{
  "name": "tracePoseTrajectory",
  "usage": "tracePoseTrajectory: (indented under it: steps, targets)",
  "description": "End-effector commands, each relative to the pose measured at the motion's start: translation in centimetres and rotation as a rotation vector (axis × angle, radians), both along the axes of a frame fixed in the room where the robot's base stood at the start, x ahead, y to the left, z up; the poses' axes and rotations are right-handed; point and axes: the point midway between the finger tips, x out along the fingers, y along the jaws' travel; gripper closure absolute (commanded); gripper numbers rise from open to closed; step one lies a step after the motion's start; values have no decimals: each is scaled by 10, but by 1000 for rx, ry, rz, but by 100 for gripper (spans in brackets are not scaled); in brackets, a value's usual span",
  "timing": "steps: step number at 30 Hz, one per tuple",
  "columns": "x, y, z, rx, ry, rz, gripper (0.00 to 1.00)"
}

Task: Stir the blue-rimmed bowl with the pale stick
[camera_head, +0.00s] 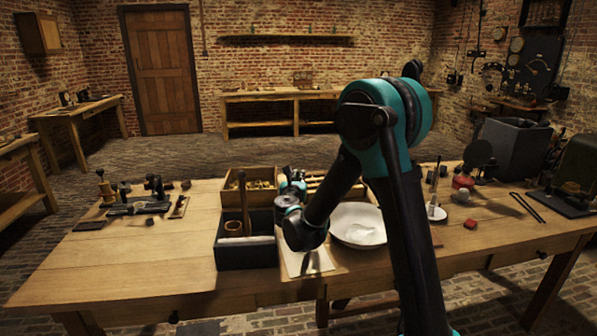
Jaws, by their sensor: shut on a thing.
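My gripper (293,185) is seen small and partly hidden behind my own wrist, over the middle of the table. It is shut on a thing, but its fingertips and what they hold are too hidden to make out. A wide white bowl (358,225) stands right of my wrist, partly behind my arm; no blue on its rim can be made out. A pale strip (247,240) lies across the dark bin (246,258) left of my wrist; I cannot tell whether it is the pale stick.
A brown stick (243,202) stands upright near a small wooden cup (233,228) in the bin. A wooden tray (229,185) is behind. A pale sheet (300,263) lies in front. Instruments (138,207) stand left, a red block (470,224) right. The table's front left is clear.

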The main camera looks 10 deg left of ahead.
Motion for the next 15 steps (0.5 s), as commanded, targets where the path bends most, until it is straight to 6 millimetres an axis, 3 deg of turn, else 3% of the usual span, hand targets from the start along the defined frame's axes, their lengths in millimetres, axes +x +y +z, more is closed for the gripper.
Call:
tracePoseTrajectory:
  steps: [15]
  targets:
    - [0, 0, -36, 0, 0, 0, 100]
